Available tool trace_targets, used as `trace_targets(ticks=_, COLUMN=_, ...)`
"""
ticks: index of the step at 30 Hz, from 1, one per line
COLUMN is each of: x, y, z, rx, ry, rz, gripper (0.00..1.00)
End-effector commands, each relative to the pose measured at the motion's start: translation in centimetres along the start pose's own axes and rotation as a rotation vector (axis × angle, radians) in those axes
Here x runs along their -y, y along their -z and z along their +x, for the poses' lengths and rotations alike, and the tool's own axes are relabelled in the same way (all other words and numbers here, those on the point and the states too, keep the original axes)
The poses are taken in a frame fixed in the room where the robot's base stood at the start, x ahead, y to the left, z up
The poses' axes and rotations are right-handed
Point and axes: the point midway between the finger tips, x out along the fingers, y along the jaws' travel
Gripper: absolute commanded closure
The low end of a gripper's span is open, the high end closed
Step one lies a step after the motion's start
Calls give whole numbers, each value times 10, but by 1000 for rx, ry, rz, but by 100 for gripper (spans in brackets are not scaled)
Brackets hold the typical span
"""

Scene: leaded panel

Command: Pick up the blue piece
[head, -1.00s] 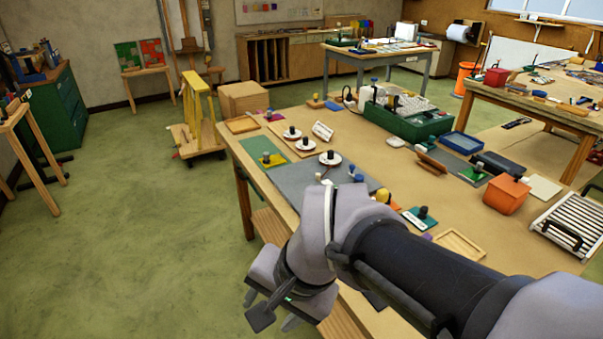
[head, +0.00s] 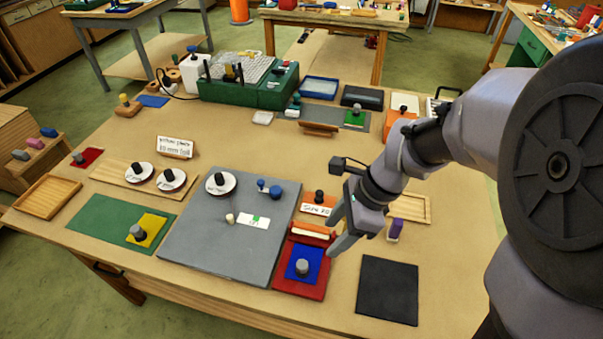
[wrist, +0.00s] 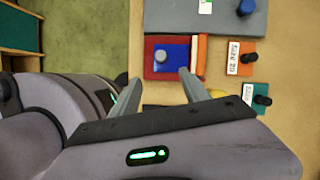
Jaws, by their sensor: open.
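The blue piece (head: 296,271) is a flat blue square with a grey knob on top. It lies on a red pad (head: 290,288) near the table's front edge, right of the large grey mat. In the wrist view the blue piece (wrist: 159,62) shows just beyond my fingertips, its knob in full view. My gripper (head: 338,230) is open and empty, just right of the red pad and above the table. In the wrist view my gripper (wrist: 160,78) has its two fingers apart, pointing toward the red pad, with nothing between them.
An orange and cream block (head: 312,232) borders the red pad at the back. A black mat (head: 388,290) lies right of it, and a purple piece (head: 395,229) stands behind that mat. The grey mat (head: 215,245) holds small pieces. A yellow piece (head: 150,229) sits on a green mat (head: 100,222).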

Motion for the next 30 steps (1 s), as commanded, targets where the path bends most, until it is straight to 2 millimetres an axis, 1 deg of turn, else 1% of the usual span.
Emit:
trace_targets(ticks=1, x=-1, y=2, z=17, rx=0, ry=-4, rz=-1, gripper=46)
trace_targets(ticks=6, x=-1, y=3, z=72, rx=-1, ry=-4, rz=-3, gripper=46)
trace_targets(ticks=9, x=-1, y=2, z=97, rx=-1, ry=-3, rz=-4, gripper=46)
trace_targets(ticks=10, x=0, y=2, z=102, rx=-1, ry=-2, rz=-4, gripper=46)
trace_targets(ticks=12, x=0, y=1, z=111, rx=-1, ry=-2, rz=-4, gripper=46)
trace_targets(ticks=17, x=1, y=0, z=123, rx=-1, ry=-1, rz=-5, gripper=46)
trace_targets(ticks=22, x=5, y=-3, z=158, rx=-1, ry=-1, rz=-5, gripper=46)
trace_targets(ticks=24, x=5, y=-3, z=167, rx=-1, ry=-1, rz=-4, gripper=46)
trace_targets(ticks=29, x=6, y=-5, z=165, rx=-1, ry=1, rz=-4, gripper=46)
trace_targets(ticks=30, x=6, y=-5, z=165, rx=-1, ry=1, rz=-4, gripper=48)
